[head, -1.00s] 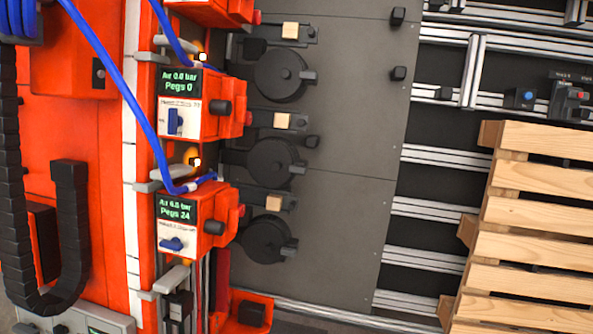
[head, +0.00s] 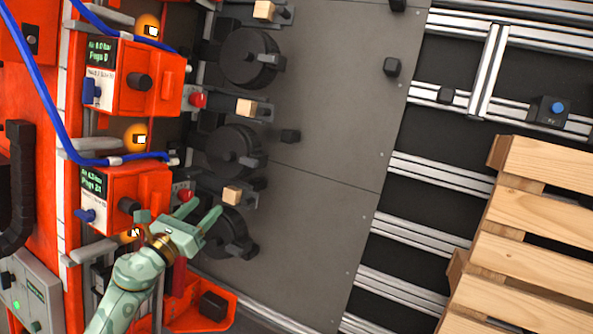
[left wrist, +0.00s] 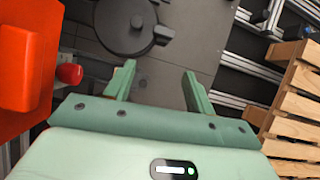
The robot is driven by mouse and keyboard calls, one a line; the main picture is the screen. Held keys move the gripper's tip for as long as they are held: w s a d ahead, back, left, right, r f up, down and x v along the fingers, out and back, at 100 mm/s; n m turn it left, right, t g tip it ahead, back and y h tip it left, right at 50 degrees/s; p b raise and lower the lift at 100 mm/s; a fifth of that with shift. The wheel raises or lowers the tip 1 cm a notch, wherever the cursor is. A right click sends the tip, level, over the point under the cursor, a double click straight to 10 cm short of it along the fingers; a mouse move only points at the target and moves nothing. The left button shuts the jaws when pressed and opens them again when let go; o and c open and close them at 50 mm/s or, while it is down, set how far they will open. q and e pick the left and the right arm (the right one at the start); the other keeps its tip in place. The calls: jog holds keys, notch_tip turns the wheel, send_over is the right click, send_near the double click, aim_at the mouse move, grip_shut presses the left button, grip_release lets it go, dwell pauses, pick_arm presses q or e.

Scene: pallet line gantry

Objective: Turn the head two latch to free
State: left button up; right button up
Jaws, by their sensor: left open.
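Two orange nailing heads stand at the left in the head view, an upper one (head: 150,80) and a lower one (head: 140,195). Their small labels are too blurred to tell which is head two. The upper blue latch (head: 92,90) stands upright; the lower blue latch (head: 86,215) lies nearly flat. My left gripper (head: 205,212) is open and empty, right of the lower head and apart from both latches. In the left wrist view, its open fingers (left wrist: 158,75) point toward a black round drum (left wrist: 126,24). My right gripper is not in view.
Red knobs (head: 198,100) stick out from the heads' right sides, one also showing in the left wrist view (left wrist: 70,74). Blue hoses (head: 40,95) loop past the heads. A grey panel (head: 310,220) is mostly clear; a wooden pallet (head: 540,215) lies at right.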

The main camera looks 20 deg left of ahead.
pick_arm(q)
jog(key=r+m, duration=0.1)
send_near(246, 164)
jog(key=w, duration=0.8)
jog(key=shift+w+d+b, duration=0.3)
jog(key=shift+w+b, duration=0.05)
jog(key=shift+b, duration=0.05)
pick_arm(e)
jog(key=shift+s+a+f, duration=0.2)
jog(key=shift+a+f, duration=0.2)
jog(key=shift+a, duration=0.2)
pick_arm(q)
jog(key=c, duration=0.7)
